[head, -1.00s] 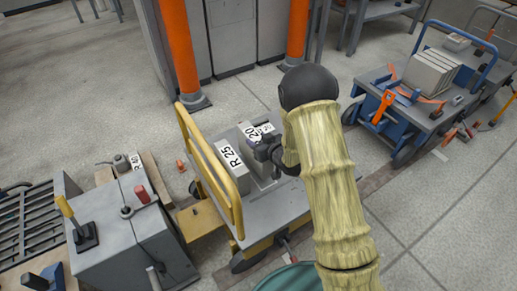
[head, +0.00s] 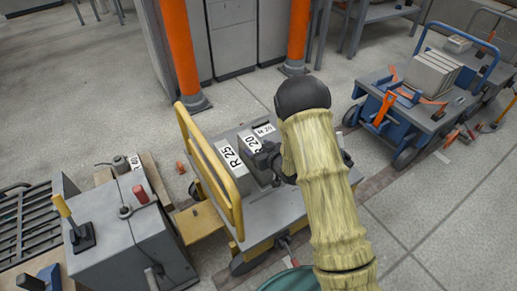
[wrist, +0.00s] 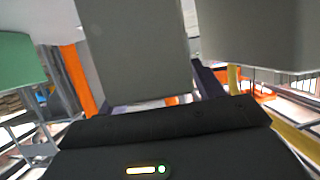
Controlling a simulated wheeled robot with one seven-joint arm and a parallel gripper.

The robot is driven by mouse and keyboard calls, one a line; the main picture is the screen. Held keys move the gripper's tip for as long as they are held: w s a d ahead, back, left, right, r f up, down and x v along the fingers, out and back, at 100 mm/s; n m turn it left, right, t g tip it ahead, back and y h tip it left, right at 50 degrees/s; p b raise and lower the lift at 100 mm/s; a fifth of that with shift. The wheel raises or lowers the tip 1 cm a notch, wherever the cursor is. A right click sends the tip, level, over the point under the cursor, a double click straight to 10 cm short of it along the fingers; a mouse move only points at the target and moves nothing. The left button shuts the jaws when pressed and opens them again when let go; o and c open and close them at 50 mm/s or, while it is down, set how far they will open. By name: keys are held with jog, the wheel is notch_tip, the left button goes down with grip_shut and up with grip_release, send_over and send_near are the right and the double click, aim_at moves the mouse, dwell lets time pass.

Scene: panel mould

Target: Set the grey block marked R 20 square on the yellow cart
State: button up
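The yellow cart (head: 285,216) has a grey deck and a yellow push rail along its left side. The grey block marked R 20 (head: 252,144) is at the cart, label up, just right of the block marked R 25 (head: 230,158). My gripper (head: 267,157) reaches in from the right and appears shut on the R 20 block. A grey block (wrist: 140,50) fills the middle of the wrist view. My forearm and the blocks hide the fingertips and the R 20 block's underside, so I cannot tell whether it touches the deck.
Another labelled block (head: 265,129) stands close behind R 20. A grey machine with levers (head: 140,225) is left of the cart. Orange pillars (head: 182,55) rise behind. A blue cart (head: 400,105) with grey slabs stands at the right. The cart's right-hand deck is partly bare.

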jog(key=shift+r, duration=0.15)
jog(key=shift+s+d+r, duration=0.1)
jog(key=shift+s+d, duration=0.05)
jog(key=p+v, duration=0.3)
jog(key=v, duration=0.8)
jog(key=shift+s, duration=0.2)
jog(key=shift+d+r, duration=0.1)
